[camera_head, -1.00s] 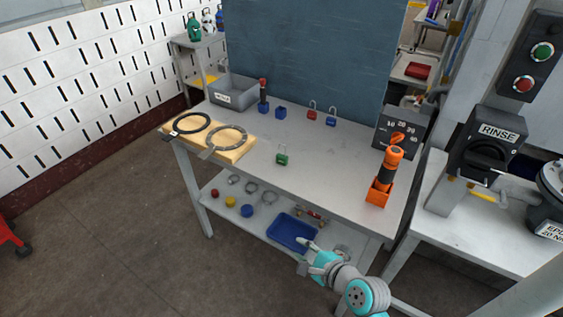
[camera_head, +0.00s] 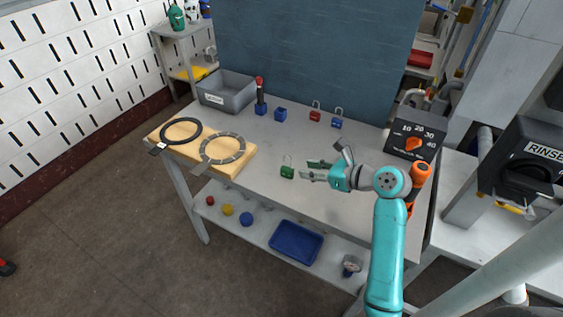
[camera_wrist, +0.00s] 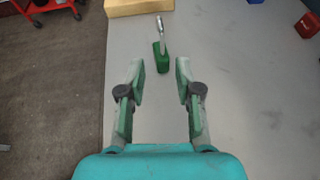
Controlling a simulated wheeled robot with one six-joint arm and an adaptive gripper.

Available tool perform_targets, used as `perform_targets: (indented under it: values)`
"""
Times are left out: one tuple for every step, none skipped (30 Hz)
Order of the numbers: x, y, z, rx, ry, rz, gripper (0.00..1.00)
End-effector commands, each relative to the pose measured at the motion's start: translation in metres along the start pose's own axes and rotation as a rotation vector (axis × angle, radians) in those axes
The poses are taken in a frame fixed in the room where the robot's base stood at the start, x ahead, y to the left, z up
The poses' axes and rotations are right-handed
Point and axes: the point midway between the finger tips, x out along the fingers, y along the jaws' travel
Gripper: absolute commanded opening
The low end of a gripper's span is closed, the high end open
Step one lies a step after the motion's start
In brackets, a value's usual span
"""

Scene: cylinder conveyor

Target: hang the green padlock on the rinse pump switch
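The green padlock (camera_head: 287,172) stands upright on the grey table, its shackle upward. In the wrist view the green padlock (camera_wrist: 161,57) is just ahead of the fingertips, roughly centred between them and not gripped. My gripper (camera_head: 308,169) is open and empty, low over the table, to the right of the padlock; its two green-padded fingers (camera_wrist: 160,72) are spread apart in the wrist view. The rinse pump switch (camera_head: 522,165) is a dark box with a black knob and a RINSE label at the right edge, partly cut off by the frame.
Wooden board (camera_head: 238,165) with two rings lies left of the padlock. A red padlock (camera_head: 315,115) and a blue padlock (camera_head: 337,123) stand behind. An orange-handled tool (camera_head: 421,174) and a dial box (camera_head: 412,139) are right, near my arm. Grey bin (camera_head: 226,90) at back left.

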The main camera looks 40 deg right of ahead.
Motion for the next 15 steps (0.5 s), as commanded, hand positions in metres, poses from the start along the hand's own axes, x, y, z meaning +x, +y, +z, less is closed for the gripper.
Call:
perform_targets:
  values:
    - [0.003, 0.000, 0.000, 0.002, 0.000, 0.002, 0.34]
    - [0.005, 0.000, 0.000, 0.003, 0.000, 0.003, 0.34]
    - [0.009, 0.000, 0.000, 0.003, 0.000, 0.004, 0.34]
    - [0.012, 0.000, 0.001, 0.003, 0.000, 0.004, 0.34]
    - [0.015, 0.000, 0.001, 0.002, 0.000, 0.004, 0.34]
    - [0.019, 0.000, 0.001, 0.002, 0.000, 0.003, 0.34]
    - [0.021, 0.000, 0.000, 0.002, 0.001, 0.003, 0.34]
    - [0.024, 0.000, 0.000, 0.002, 0.001, 0.003, 0.34]
    - [0.028, 0.000, 0.000, 0.002, 0.000, 0.003, 0.34]
    - [0.031, 0.000, 0.001, 0.002, 0.000, 0.003, 0.34]
    - [0.035, 0.000, 0.001, 0.001, 0.000, 0.004, 0.34]
    - [0.041, 0.000, 0.001, 0.001, 0.000, 0.004, 0.34]
    - [0.045, -0.001, 0.001, 0.001, 0.000, 0.004, 0.34]
    - [0.050, -0.001, 0.001, 0.001, 0.001, 0.004, 0.34]
    - [0.055, -0.002, 0.002, 0.000, 0.001, 0.003, 0.34]
